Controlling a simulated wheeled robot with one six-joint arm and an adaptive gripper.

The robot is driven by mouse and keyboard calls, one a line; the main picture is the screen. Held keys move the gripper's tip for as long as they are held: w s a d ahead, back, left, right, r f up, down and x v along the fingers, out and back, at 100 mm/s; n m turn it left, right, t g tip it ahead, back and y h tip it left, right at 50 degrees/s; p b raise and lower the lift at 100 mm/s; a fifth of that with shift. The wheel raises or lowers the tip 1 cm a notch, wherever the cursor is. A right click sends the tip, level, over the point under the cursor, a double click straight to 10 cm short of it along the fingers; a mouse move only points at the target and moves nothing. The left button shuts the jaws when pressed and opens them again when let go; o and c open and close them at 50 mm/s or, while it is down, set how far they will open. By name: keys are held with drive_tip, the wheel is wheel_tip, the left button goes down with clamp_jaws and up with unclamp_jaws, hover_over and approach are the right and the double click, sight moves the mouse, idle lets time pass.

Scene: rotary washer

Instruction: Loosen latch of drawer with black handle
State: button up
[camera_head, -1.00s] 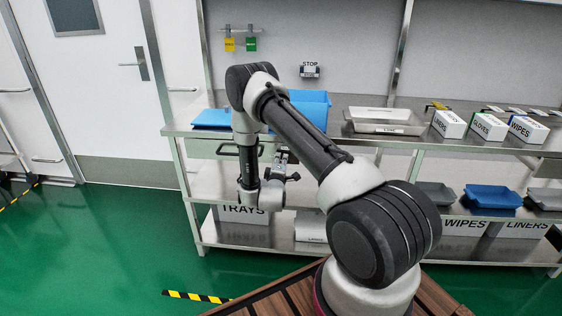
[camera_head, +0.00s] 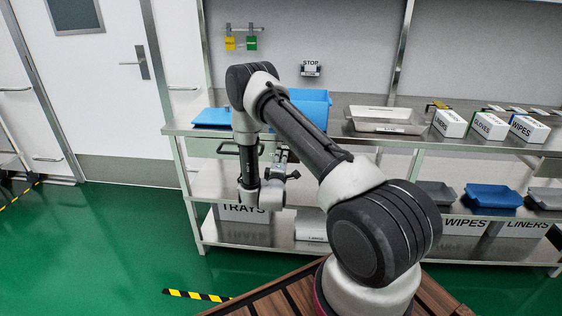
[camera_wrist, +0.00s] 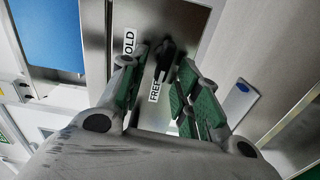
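The drawer (camera_head: 201,147) sits under the left end of the steel bench top, and its black handle (camera_head: 226,150) shows left of my wrist. In the wrist view a small black latch (camera_wrist: 166,52) stands on the steel front beside a white label reading "FREE" (camera_wrist: 155,92), its end partly hidden. Another label, reading "OLD" with its start hidden (camera_wrist: 129,41), is to its left. My gripper (camera_wrist: 156,72) is open, with green-padded fingers on either side of the latch. I cannot tell whether a finger touches it. The head view shows my gripper (camera_head: 283,160) at the drawer front.
A blue bin (camera_head: 311,106) and a flat blue piece (camera_head: 212,117) are on the bench top above. A steel tray (camera_head: 384,125) and several white boxes (camera_head: 490,126) stand further right. A lower shelf (camera_head: 208,184) runs below my gripper. Green floor is open at the left.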

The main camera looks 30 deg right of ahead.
drive_tip(key=v, duration=1.2)
idle(0.3)
